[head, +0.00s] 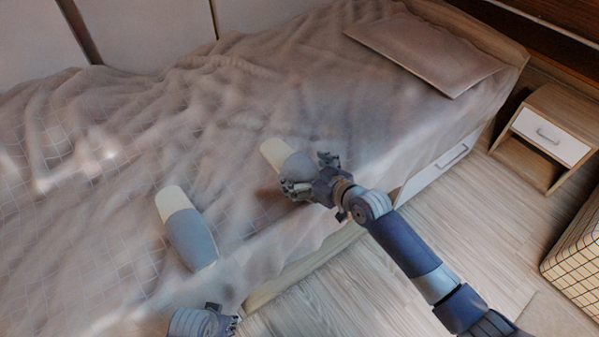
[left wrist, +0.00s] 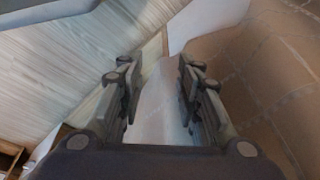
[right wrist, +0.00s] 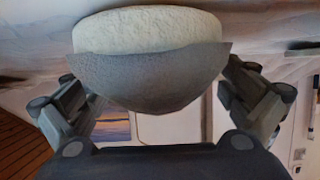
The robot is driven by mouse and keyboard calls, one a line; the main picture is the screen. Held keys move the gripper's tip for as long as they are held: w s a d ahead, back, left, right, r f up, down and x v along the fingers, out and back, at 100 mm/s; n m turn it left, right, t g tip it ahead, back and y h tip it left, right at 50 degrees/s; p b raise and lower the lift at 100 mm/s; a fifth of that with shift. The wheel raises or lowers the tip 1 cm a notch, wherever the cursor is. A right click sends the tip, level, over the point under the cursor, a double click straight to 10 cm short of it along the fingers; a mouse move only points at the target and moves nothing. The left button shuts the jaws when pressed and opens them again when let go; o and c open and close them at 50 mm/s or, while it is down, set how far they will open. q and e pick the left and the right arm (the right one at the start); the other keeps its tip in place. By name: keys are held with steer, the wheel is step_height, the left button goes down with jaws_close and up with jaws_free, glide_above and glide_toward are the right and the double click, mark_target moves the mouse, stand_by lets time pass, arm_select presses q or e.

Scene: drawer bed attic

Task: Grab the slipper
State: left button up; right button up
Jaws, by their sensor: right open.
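Two slippers with grey uppers and cream insoles lie on the bed. The nearer slipper (head: 190,236) is left of centre in the head view. The other slipper (head: 285,158) is near the middle and also fills the upper centre of the right wrist view (right wrist: 150,75). My right gripper (head: 308,175) is open at this slipper's grey end, with its fingers spread to either side. The right wrist view shows gaps beside the fingers, and contact is unclear. My left gripper (head: 236,322) is at the bottom edge of the head view. In the left wrist view (left wrist: 160,80) it is open and empty.
The bed's rumpled cover (head: 110,190) surrounds the slippers. A pillow (head: 425,50) lies at the far right end. A nightstand (head: 548,135) and a checked box (head: 578,255) stand to the right. Wooden floor (head: 450,220) is open beside the bed.

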steer(key=shift+x, duration=0.95)
steer(key=shift+d, duration=0.1)
steer(key=c, duration=1.1)
arm_select(q)
steer(key=shift+w+r, duration=0.2)
steer(key=shift+r, duration=0.7)
arm_select(e)
steer(key=shift+c, duration=0.2)
steer(key=shift+r, duration=0.15)
